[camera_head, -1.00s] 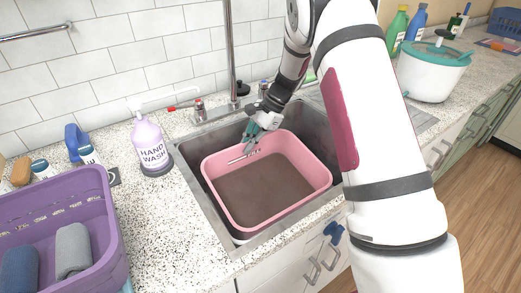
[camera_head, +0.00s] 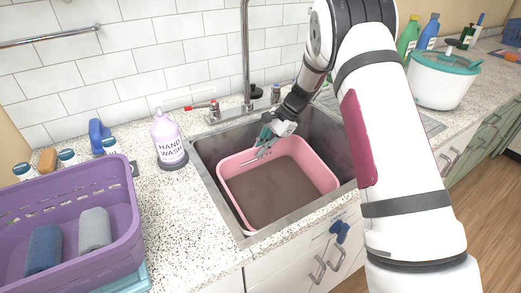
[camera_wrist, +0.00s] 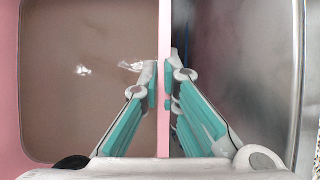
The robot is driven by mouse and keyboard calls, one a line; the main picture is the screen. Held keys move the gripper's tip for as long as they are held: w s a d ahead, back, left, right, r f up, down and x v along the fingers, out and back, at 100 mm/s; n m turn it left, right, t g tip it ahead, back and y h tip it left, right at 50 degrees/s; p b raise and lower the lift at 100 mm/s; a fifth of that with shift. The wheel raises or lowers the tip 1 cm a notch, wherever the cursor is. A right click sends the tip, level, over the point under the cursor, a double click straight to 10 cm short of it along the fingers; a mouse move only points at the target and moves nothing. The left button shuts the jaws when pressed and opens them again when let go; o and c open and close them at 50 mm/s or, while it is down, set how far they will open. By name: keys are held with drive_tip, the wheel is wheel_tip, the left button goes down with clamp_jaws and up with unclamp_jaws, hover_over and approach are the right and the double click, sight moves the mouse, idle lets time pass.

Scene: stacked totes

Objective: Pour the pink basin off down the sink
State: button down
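The pink basin (camera_head: 232,187) sits inside the metal sink (camera_head: 207,150) and holds murky brown water (camera_head: 278,192). My gripper (camera_head: 265,143) is at the basin's back rim, left of its middle. In the wrist view, my gripper (camera_wrist: 164,85) has one teal finger on the inner side of the basin's pink rim (camera_wrist: 164,130) and the other outside. The fingers are closed on this rim. The brown water lies left of the rim, the grey sink floor right of it. The drain is hidden.
A tap (camera_head: 246,60) rises behind the sink. A hand wash bottle (camera_head: 169,140) stands left of the sink. A purple crate (camera_head: 110,243) with rolled cloths is at the lower left. A white pot with a teal lid (camera_head: 445,80) stands at the right.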

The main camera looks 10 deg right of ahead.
drive_tip(key=shift+s+d+r+n+t+y+p, duration=0.55)
drive_tip(key=shift+s+r+t+p, duration=1.1)
drive_tip(key=shift+r, duration=1.75)
drive_tip(key=shift+s+d+r+n+t+y+p, duration=0.35)
drive_tip(key=shift+s+d+r+t+y+p, duration=0.35)
drive_tip(key=shift+s+r+p, duration=1.8)
drive_tip(key=s+d+r+n+t+y, duration=0.3)
drive_tip(key=s+d+r+t+y, duration=0.2)
drive_tip(key=s+r, duration=0.3)
drive_tip(key=shift+s+d+r+n+t+b, duration=0.3)
drive_tip(key=shift+s+t, duration=0.55)
drive_tip(key=shift+s, duration=1.55)
drive_tip(key=shift+a, duration=0.1)
